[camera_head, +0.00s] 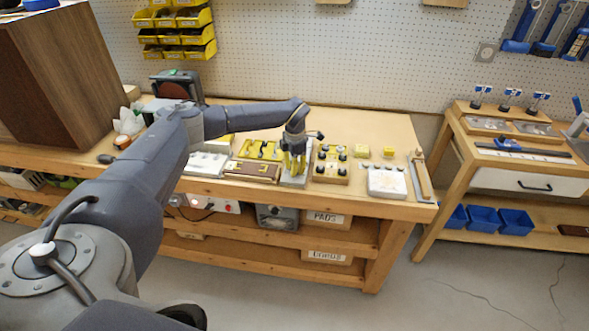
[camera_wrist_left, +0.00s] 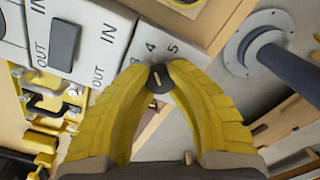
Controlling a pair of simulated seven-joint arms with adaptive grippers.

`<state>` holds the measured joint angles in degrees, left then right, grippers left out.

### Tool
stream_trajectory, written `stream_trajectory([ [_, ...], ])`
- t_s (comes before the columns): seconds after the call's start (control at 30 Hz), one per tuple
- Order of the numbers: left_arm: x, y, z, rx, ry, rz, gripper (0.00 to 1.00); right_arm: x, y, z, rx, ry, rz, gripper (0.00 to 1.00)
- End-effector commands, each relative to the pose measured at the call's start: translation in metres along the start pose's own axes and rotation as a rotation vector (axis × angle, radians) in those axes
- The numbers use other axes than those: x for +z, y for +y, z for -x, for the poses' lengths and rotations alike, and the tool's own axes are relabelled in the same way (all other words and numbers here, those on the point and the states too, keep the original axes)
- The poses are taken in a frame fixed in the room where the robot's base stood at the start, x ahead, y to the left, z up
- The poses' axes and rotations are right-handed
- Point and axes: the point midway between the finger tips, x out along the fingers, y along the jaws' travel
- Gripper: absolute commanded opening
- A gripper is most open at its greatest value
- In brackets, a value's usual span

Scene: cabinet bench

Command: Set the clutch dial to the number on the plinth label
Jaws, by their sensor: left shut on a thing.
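My left gripper (camera_head: 294,168), with yellow fingers, reaches down onto a narrow light-grey plinth (camera_head: 289,182) on the bench. In the left wrist view its fingertips (camera_wrist_left: 158,74) are shut on a small dark round dial (camera_wrist_left: 159,84) with a pale line on its face. The numbers 4 and 5, and part of another that looks like 3, are printed on the grey face (camera_wrist_left: 128,38) beside the dial. The fingers hide other markings around it. I cannot read a plinth label number in either view. My right gripper is not in view.
Yellow fixtures (camera_head: 262,149) stand left of the plinth and a board with dark knobs (camera_head: 331,166) right of it. A white block (camera_head: 386,181) stands further right. In the left wrist view, a grey panel (camera_wrist_left: 65,45) marked IN and OUT lies at upper left.

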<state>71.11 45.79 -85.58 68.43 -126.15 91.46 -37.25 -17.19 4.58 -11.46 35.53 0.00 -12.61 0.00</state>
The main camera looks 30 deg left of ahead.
Motion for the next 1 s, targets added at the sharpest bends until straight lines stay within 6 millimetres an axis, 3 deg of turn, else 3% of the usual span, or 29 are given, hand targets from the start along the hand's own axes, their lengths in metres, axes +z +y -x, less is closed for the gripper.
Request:
stream_trajectory([
  [0.6, -0.0018, 0.0, -0.0008, 0.0, 0.004, 0.555, 0.0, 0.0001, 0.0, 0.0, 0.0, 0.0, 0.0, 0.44],
  [1.0, -0.0017, -0.0005, -0.0009, -0.001, 0.004, 0.76, 0.0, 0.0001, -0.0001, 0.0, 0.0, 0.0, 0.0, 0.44],
])
